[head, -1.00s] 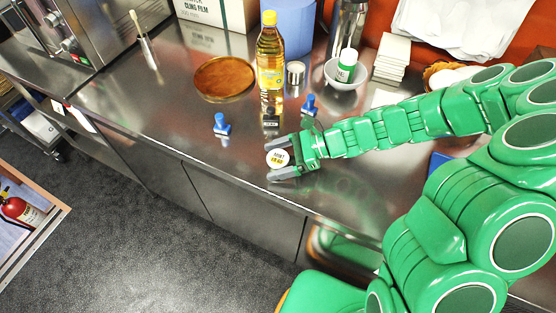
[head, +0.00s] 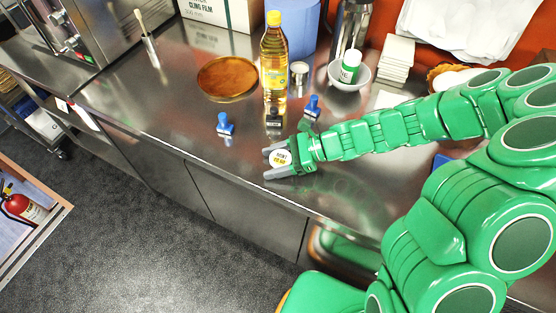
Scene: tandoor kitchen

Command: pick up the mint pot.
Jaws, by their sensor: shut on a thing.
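The mint pot (head: 281,158) is a small pot with a round white lid that carries dark and yellow lettering. It is between the two grey fingers of my gripper (head: 277,162), near the front edge of the steel counter. My gripper is shut on it, with one finger on the far side and one on the near side. The pot's lower part is hidden, and I cannot tell whether it touches the counter.
A yellow oil bottle (head: 273,62), a round brown board (head: 228,79) and a white bowl (head: 350,77) stand behind. Two blue stampers, left (head: 225,124) and right (head: 312,108), and a small dark block (head: 273,119) are close by. The counter (head: 150,105) is clear at left.

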